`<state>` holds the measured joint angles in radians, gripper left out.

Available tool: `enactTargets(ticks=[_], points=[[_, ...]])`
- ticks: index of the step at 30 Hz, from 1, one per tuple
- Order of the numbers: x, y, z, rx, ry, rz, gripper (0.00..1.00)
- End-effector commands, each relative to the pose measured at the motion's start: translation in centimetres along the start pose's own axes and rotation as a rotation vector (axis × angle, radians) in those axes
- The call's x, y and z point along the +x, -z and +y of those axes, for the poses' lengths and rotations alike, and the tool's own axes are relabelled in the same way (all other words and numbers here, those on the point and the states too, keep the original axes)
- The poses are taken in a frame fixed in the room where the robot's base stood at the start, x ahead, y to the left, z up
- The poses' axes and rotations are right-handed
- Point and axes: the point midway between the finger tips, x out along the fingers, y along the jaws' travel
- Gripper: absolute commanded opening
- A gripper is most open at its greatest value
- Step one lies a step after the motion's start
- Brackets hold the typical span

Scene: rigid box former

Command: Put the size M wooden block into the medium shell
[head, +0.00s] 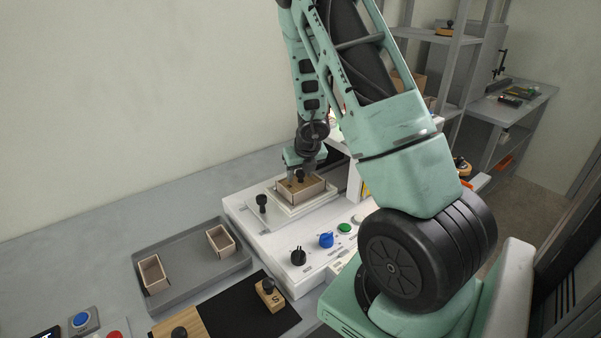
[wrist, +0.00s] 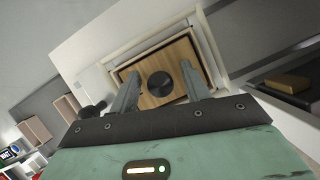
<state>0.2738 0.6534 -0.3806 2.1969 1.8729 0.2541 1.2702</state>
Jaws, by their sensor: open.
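A wooden block with a round black knob (wrist: 160,84) sits inside a light wooden open-topped shell (head: 315,189) on the white machine. Its size letter cannot be read here, and the shell carries no readable size mark. The block looks level and lies within the shell's walls in the wrist view. My gripper (head: 300,176) is over the shell, pointing down. In the wrist view my gripper (wrist: 160,72) is open, its two fingers on either side of the knob with gaps between. The fingers partly cover the block and the shell's near side.
A grey tray (head: 196,282) at left holds two empty shells (head: 153,273) (head: 221,240). A block marked S (head: 272,297) stands on the black mat (head: 235,312). Machine knobs (head: 298,257) and buttons (head: 326,240) stand in front of the shell; a black-knobbed lever (head: 262,201) stands left.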

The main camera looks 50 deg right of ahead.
Motion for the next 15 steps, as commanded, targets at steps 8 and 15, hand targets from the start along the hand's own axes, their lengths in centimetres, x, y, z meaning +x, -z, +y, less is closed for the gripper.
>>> enactTargets(ticks=[8,15], points=[[-4.6,-0.4,0.0,0.001,-0.001,-0.004,0.47],[-9.6,-0.3,0.0,0.000,-0.001,-0.002,0.47]])
